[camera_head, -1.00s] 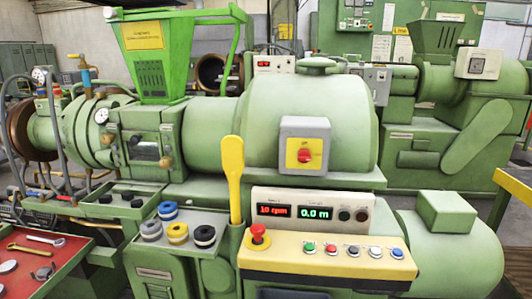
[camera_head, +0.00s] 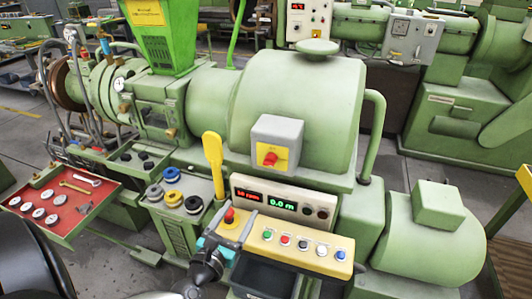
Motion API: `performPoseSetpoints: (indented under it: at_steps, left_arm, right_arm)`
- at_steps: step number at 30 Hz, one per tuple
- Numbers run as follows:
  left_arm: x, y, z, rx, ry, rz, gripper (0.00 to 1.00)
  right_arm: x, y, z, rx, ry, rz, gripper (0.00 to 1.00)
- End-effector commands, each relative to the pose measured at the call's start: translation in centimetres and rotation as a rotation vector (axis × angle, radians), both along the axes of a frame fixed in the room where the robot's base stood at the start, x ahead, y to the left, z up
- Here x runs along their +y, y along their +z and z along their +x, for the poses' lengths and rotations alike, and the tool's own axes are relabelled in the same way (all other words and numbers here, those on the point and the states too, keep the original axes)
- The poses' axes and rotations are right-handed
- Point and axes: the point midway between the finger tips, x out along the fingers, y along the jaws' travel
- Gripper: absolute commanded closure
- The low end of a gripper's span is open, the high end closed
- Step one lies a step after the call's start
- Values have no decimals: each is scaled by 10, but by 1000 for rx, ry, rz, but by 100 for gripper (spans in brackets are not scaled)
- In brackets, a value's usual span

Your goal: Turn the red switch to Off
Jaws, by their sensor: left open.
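The red switch (camera_head: 269,158) is a red knob on a yellow plate, set on a grey box (camera_head: 291,133) on the front of the large green extruder housing (camera_head: 300,90). The mark that the knob points to is too small to read. My left gripper (camera_head: 231,228) is open at the left end of the yellow control panel, around or just in front of the red emergency button (camera_head: 230,215). It is below and left of the red switch and apart from it. My right gripper is out of view.
A yellow paddle (camera_head: 213,160) stands upright left of the switch. Displays and coloured buttons line the control panel (camera_head: 300,245). Tape rolls (camera_head: 172,198) sit on a green shelf. A red tray (camera_head: 62,232) holds tools at left. A green handle (camera_head: 374,135) curves at right.

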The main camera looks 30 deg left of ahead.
Motion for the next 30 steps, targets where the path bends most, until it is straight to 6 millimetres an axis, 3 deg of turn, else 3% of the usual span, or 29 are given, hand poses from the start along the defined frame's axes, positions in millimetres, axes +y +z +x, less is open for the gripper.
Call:
performPoseSetpoints:
  at_steps: [1, 5, 11, 30]
  left_arm:
    - [-5, 18, 1, -21, -18, 37, 29]
    - [-9, 34, 4, -48, -36, 87, 29]
    - [-7, 35, 21, -54, -36, 93, 29]
    - [11, 34, 112, -51, -34, 89, 29]
  right_arm:
    - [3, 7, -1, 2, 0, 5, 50]
    - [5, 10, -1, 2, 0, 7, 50]
    - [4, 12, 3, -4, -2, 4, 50]
    - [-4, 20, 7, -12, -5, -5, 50]
